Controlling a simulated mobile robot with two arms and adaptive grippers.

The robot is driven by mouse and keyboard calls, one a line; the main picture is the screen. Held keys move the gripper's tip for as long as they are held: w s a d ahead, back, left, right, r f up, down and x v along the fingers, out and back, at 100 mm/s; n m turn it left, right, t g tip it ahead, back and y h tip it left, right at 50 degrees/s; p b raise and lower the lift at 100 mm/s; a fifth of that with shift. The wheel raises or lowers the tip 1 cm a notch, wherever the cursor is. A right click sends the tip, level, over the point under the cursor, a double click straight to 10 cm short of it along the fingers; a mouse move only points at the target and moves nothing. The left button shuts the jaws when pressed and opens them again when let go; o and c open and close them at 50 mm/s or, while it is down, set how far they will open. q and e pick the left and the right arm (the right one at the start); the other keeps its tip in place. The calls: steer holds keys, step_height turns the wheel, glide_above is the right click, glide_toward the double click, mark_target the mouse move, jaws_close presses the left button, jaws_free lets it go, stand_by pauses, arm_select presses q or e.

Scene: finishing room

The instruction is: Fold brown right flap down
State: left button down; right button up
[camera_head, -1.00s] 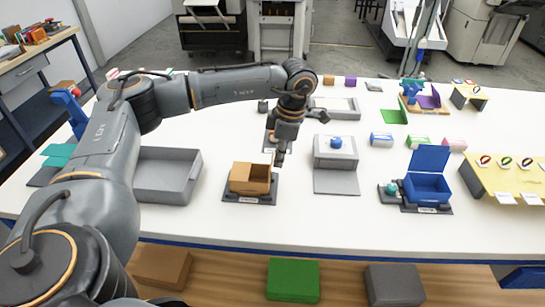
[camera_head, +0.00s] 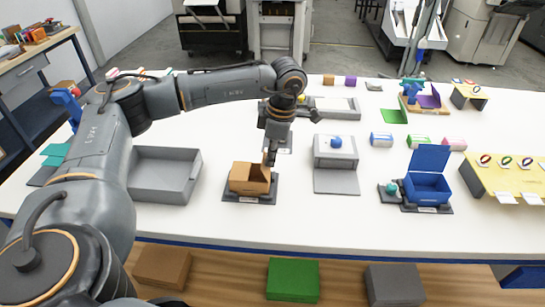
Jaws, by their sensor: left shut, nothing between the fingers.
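A small brown open-topped box (camera_head: 248,181) sits on a dark base plate (camera_head: 236,200) with a small label, near the front middle of the white table. The right flap cannot be clearly told from the right wall at this size. My left gripper (camera_head: 268,158) points down at the box's right rear edge, with its fingers shut and nothing held. The fingertips overlap that edge in the picture, so I cannot tell whether they touch it. My right gripper is not in view.
A grey open tray (camera_head: 165,190) lies left of the box. A grey box (camera_head: 336,158) with a blue knob stands to the right, then a blue open-lidded box (camera_head: 428,188). Brown, green (camera_head: 293,280) and grey blocks lie in front. The table between the boxes is clear.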

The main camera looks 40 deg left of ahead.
arm_select(q)
steer(key=shift+s+a+f, duration=0.15)
steer(key=shift+a, duration=0.15)
stand_by(0.4)
steer(key=shift+s+a+f, duration=0.2)
steer(key=shift+s+a, duration=0.05)
steer(key=shift+a, duration=0.15)
stand_by(0.3)
steer(key=shift+s+a+f+b, duration=0.25)
steer(key=shift+a+f+b, duration=0.15)
steer(key=shift+b, duration=0.15)
stand_by(0.3)
steer(key=shift+s+a+f+b, duration=0.2)
steer(key=shift+f+b, duration=0.2)
steer(key=shift+f, duration=0.15)
steer(key=shift+r, duration=0.15)
stand_by(0.4)
